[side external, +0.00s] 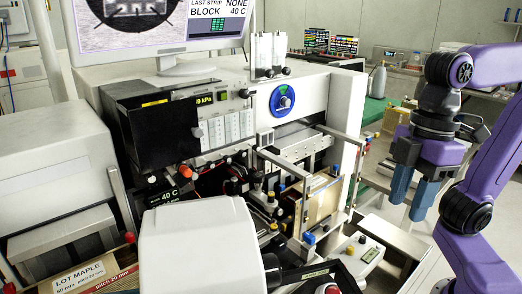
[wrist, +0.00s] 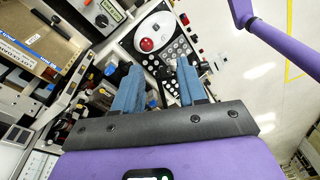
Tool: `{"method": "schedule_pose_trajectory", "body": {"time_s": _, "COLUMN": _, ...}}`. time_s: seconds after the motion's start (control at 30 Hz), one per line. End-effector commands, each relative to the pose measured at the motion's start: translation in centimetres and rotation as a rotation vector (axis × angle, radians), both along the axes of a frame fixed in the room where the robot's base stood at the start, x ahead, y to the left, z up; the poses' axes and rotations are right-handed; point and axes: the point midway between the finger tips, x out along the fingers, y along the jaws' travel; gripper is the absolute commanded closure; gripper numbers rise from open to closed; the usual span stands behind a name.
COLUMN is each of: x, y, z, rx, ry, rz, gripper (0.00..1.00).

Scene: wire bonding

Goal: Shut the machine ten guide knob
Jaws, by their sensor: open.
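My gripper (side external: 409,204) hangs at the right in the side view, with two blue fingers pointing down and apart, nothing between them. In the wrist view its fingers (wrist: 158,68) are spread and empty above the machine's front. The bonding machine (side external: 312,88) fills the middle of the side view. A round knob on a blue dial (side external: 283,101) is on its white upper front, to the left of my gripper and well apart from it. Several small knobs and coloured caps stand around the work area. I cannot tell which one is the guide knob, or its setting.
A monitor (side external: 160,50) stands on the machine. A white housing (side external: 205,250) blocks part of the side view's front. A wooden-faced magazine (side external: 321,200) stands at the machine's right. A red button (wrist: 148,44) and a keypad lie beyond my fingers. Open floor (wrist: 262,70) is at the right.

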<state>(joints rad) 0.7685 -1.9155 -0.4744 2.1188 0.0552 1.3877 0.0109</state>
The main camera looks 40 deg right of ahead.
Motion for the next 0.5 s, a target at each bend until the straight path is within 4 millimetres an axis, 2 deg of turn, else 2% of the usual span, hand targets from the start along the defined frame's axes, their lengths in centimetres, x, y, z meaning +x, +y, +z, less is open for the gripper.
{"method": "schedule_pose_trajectory", "body": {"time_s": 0.37, "x": -0.5, "y": 6.4, "z": -1.0, "rx": 0.26, "ry": 0.023, "rz": 0.046, "gripper": 0.59}}
{"method": "schedule_pose_trajectory", "body": {"time_s": 0.5, "x": -0.5, "y": 10.1, "z": -1.1, "rx": 0.424, "ry": 0.019, "rz": 0.038, "gripper": 0.59}}
